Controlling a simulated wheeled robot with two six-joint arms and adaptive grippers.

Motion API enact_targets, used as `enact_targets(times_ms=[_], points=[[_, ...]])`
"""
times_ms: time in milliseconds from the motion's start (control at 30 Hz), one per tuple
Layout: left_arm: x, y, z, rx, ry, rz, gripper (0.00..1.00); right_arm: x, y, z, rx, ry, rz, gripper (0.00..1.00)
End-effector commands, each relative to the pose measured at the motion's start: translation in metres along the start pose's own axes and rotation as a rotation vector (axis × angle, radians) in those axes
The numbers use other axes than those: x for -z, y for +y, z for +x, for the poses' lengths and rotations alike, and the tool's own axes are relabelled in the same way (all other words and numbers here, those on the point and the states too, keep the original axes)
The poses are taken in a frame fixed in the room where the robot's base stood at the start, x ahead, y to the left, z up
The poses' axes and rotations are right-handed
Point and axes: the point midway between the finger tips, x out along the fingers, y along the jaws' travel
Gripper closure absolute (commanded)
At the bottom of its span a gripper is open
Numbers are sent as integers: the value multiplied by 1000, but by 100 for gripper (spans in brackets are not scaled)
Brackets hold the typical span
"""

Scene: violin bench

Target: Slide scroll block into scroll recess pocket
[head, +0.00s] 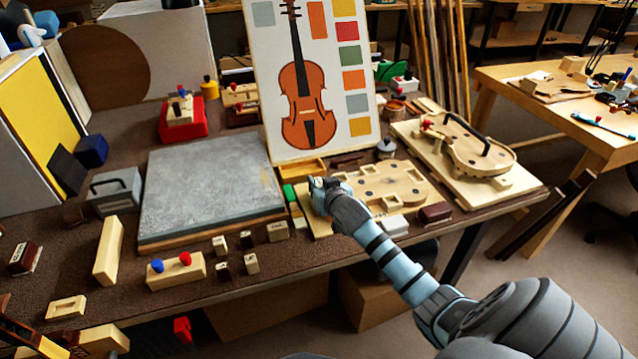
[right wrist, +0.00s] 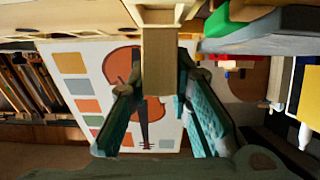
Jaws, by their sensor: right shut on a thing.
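My right gripper (head: 318,186) is over the left end of the pale violin-shaped board (head: 415,190) with its cut-out pockets, on the bench's right half. In the right wrist view the two teal fingers of my right gripper (right wrist: 161,82) are shut on a small tan block (right wrist: 158,50), which I take to be the scroll block. The block's far end meets pale wood at the top of that view; I cannot tell whether it sits inside a pocket. In the head view my gripper hides the block and probably the scroll recess pocket. My left gripper is not in view.
A grey slab (head: 210,185) lies left of the gripper, with a green block (head: 290,192) between. A violin picture panel (head: 315,75) stands behind. A white block (head: 393,225) and a dark red block (head: 435,212) sit at the board's front. Small blocks stand near the front edge.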

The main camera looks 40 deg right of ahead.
Motion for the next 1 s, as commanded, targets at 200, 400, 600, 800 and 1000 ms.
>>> enact_targets(times_ms=[200,400,600,800,1000], points=[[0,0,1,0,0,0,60,-1,0,0,0,0,0,95],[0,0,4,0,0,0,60,-5,0,2,0,0,0,95],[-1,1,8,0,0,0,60,-10,0,4,0,1,0,95],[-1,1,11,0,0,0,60,-14,0,6,0,1,-1,95],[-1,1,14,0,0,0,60,-19,0,8,0,1,-1,95]])
